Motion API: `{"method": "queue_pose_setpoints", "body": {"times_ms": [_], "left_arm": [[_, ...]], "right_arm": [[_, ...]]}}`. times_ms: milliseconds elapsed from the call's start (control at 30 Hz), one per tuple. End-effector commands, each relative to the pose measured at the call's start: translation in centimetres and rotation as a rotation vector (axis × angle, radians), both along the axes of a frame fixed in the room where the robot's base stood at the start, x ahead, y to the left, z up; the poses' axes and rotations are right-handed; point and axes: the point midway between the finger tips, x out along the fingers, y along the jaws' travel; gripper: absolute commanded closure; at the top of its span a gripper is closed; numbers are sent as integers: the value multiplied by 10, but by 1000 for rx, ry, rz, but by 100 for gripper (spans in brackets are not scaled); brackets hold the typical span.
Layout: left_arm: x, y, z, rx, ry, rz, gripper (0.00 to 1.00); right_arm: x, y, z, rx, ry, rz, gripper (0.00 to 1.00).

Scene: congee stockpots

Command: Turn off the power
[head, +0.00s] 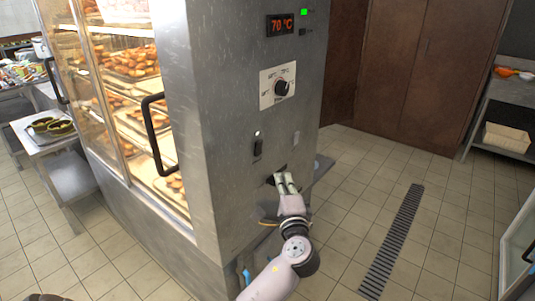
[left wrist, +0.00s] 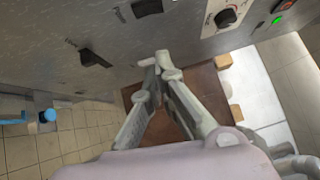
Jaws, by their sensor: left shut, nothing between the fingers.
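The grey metal food cabinet (head: 232,75) stands in the middle of the head view. Its panel has a lit red "70 °C" display (head: 280,24), a lit green light (head: 304,12), a dial knob (head: 282,88) and a black switch (head: 258,147). My left gripper (head: 285,181) is shut and empty, at the lower part of this panel. In the left wrist view, my shut fingertips (left wrist: 163,62) are beside a black switch (left wrist: 95,58); contact is unclear. The knob (left wrist: 227,17) and green light (left wrist: 278,20) show there too. My right gripper is out of view.
Glass doors with a black handle (head: 158,135) and trays of food are on the cabinet's left side. A steel side table (head: 68,175) stands at the left. Tiled floor with a drain grate (head: 395,240) is open at the right.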

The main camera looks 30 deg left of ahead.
Motion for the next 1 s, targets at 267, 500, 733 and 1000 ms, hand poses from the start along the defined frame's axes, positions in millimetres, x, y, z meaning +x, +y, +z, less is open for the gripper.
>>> {"method": "queue_pose_setpoints", "body": {"times_ms": [267, 500, 733, 1000], "left_arm": [[19, 16, 4, 3, 1, 0, 100], [58, 49, 9, 2, 1, 0, 100], [78, 83, 13, 2, 3, 0, 100], [79, 103, 13, -1, 2, -2, 100]], "right_arm": [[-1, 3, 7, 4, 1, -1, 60], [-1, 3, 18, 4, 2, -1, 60], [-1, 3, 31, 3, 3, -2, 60], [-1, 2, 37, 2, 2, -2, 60]]}}
